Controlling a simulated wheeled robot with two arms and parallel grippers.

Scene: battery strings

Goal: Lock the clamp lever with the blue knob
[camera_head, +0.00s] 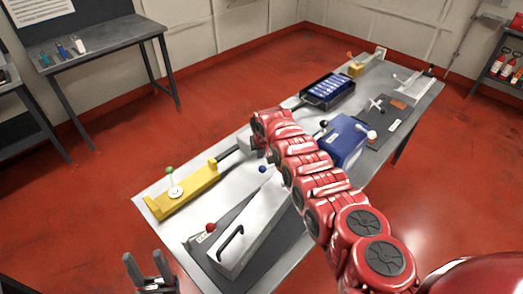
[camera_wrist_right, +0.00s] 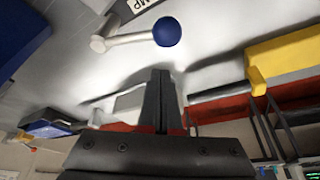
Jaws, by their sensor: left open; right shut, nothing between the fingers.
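The blue knob (camera_head: 262,169) shows on the table just below the end of my right arm in the head view. In the right wrist view the knob (camera_wrist_right: 166,31) sits at the end of a short silver lever (camera_wrist_right: 125,39), beside a partly visible label ending in "MP". My right gripper (camera_wrist_right: 160,76) is shut and empty, its tips close to the knob in the picture with a visible gap between. The clamp's body is mostly hidden by my right arm in the head view. My left gripper (camera_head: 150,272) is open and empty at the lower left, off the table's near corner.
A yellow fixture (camera_head: 190,189) with a green knob (camera_head: 169,170) lies left. A red knob (camera_head: 210,227) stands near a grey cover with a black handle (camera_head: 231,243). A blue box (camera_head: 347,143) and a black tray of blue cells (camera_head: 327,90) stand farther along the table.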

